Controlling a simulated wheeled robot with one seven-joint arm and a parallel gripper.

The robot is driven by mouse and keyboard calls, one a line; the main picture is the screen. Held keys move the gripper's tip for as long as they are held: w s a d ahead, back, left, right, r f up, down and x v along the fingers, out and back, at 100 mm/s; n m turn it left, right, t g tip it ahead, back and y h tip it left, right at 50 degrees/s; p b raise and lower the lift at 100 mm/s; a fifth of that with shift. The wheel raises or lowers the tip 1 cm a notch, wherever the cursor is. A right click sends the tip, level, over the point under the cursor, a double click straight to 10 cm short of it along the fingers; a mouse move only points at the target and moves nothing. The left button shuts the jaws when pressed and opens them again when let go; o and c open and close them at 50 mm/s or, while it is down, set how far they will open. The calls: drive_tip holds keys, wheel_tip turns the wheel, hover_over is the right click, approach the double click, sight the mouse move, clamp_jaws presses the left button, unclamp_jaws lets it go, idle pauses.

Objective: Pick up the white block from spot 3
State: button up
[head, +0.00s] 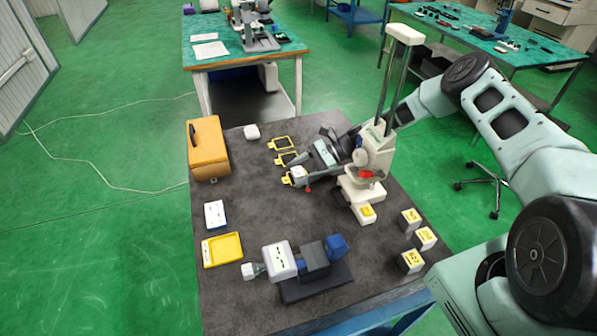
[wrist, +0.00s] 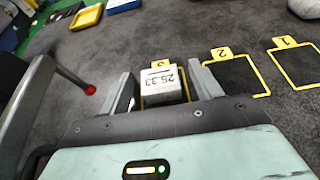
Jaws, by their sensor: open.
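The white block (wrist: 162,84), with a dark number on its face, sits at spot 3 (wrist: 160,63) in the wrist view, inside the yellow outline. My gripper (wrist: 158,88) is open, with one finger on each side of the block. I cannot tell whether either finger touches it. In the head view the white block (head: 298,173) shows small at the tip of my gripper (head: 297,178), and the gripper partly hides spot 3.
Spots 2 (wrist: 237,76) and 1 (wrist: 297,64) look empty. A white press-like stand (head: 370,150) rises close beside my arm. An orange case (head: 207,148), a yellow tray (head: 222,250), a blue-and-white device (head: 300,262) and yellow-topped blocks (head: 411,262) stand around the table.

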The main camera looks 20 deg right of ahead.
drive_tip(key=c, duration=1.2)
